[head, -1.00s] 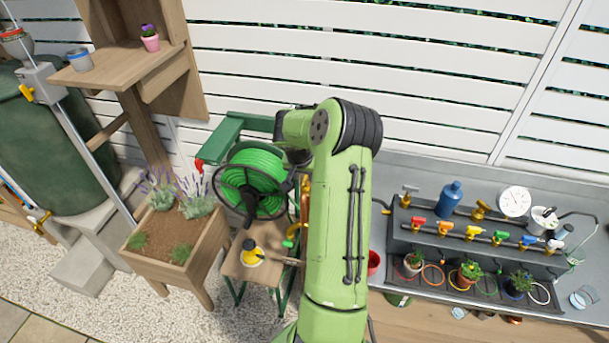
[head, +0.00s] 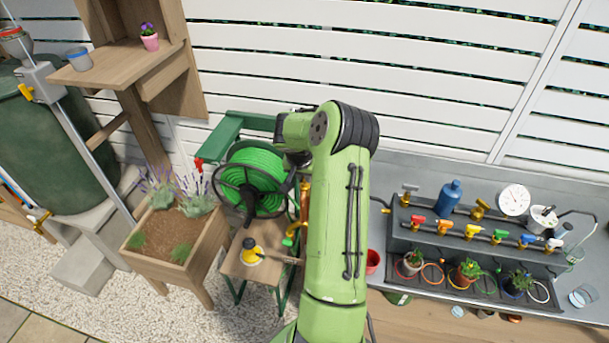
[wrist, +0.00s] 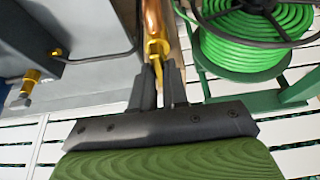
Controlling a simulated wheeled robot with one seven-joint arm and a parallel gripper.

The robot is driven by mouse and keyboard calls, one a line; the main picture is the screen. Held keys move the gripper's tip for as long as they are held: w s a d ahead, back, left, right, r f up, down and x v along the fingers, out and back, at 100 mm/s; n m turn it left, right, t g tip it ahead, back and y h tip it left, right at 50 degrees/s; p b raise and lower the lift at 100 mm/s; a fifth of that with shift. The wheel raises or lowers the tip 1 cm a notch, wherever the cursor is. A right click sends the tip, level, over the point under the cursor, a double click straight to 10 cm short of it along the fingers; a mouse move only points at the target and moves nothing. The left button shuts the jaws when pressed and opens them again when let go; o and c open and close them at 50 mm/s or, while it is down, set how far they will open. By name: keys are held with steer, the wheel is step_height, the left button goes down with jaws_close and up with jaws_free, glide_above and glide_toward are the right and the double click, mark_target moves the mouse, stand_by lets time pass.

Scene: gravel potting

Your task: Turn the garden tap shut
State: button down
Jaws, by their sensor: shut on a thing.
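The garden tap (wrist: 157,48) is a brass fitting on an upright copper pipe (wrist: 152,16), at the top middle of the wrist view. My gripper (wrist: 158,72) has its two dark fingers on either side of a thin yellow-brass part of the tap, shut on it. In the head view the copper pipe (head: 304,200) shows just left of my arm, with a green and brass fitting (head: 291,237) low beside it. My arm hides the gripper there. Whether water runs from the tap cannot be seen.
A green hose reel (head: 254,181) stands close left of the pipe. To the right is a grey bench with a row of coloured valves (head: 445,229).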

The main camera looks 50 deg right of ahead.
steer(key=m+b, duration=0.1)
steer(key=m, duration=0.1)
steer(key=m+g+b, duration=0.1)
steer(key=m, duration=0.1)
steer(key=shift+w+m+g+h, duration=0.2)
steer(key=shift+m+g+h, duration=0.1)
steer(key=m+g, duration=0.2)
steer(key=m, duration=0.3)
steer(key=shift+w, duration=0.1)
steer(key=m+p, duration=0.1)
steer(key=m, duration=0.1)
steer(key=m+g+y+p, duration=0.1)
steer(key=m+p, duration=0.1)
steer(key=shift+r+m+g+y, duration=0.15)
steer(key=shift+m+g+y, duration=0.15)
steer(key=shift+m, duration=0.1)
steer(key=shift+w+d+m+g+y+p, duration=0.1)
steer(key=shift+m+g+y+p, duration=0.35)
steer(key=shift+m+p, duration=1)
steer(key=shift+m, duration=0.35)
steer(key=c, duration=1.1)
jaws_free()
steer(key=shift+c, duration=0.2)
